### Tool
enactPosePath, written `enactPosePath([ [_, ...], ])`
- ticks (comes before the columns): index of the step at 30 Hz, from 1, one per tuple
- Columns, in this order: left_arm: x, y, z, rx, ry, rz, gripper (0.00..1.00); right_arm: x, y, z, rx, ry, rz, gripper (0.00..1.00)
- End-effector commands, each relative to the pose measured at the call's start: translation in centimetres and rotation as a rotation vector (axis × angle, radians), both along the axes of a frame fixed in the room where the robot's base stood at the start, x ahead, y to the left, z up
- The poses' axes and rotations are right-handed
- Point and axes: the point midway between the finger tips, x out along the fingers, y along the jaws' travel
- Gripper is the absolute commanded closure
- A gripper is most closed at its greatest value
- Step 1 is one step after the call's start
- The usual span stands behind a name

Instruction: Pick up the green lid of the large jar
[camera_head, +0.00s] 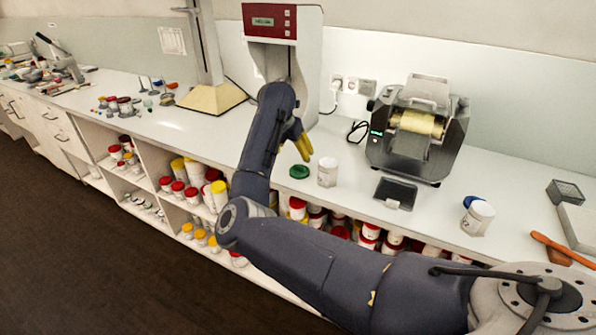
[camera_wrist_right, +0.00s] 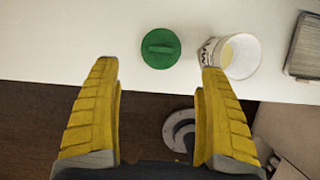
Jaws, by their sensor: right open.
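A green lid (camera_head: 299,171) lies flat on the white counter, left of an open white jar (camera_head: 327,172). My right gripper (camera_head: 303,146) has yellow fingers and hangs above the counter near the lid and jar. In the right wrist view the gripper (camera_wrist_right: 160,85) is open and empty. The green lid (camera_wrist_right: 160,48), with a raised bar handle, shows beyond the fingertips and between their lines. The white jar (camera_wrist_right: 240,57) stands just right of it, close to the right fingertip in the picture. My left gripper is not in view.
A grey roller machine (camera_head: 418,125) stands right of the jar, with a dark flat tray (camera_head: 395,194) in front. A second white jar (camera_head: 477,218) and blue lid (camera_head: 472,201) are farther right. A red-and-white device (camera_head: 283,45) stands behind. Shelves below hold several jars.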

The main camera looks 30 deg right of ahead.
Motion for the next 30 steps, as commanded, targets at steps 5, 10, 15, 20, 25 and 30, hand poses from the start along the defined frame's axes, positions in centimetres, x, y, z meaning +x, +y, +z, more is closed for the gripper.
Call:
enactPosePath([
  [5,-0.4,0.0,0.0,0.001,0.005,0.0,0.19,0.5,-1.0,-2.7,0.0,0.002,-0.001,0.22],
  [10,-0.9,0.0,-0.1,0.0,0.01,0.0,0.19,0.9,-1.5,-4.2,0.001,0.001,0.0,0.22],
  [15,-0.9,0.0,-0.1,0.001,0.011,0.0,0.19,1.0,-1.7,-4.7,0.001,-0.001,-0.001,0.22],
  [20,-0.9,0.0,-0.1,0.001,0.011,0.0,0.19,1.0,-2.2,-6.0,0.001,0.003,-0.001,0.22],
  [25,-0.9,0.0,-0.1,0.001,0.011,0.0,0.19,1.3,-3.0,-7.9,0.001,0.001,-0.001,0.22],
  [30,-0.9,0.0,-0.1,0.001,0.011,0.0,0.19,1.6,-3.4,-9.3,0.002,0.001,0.0,0.22],
])
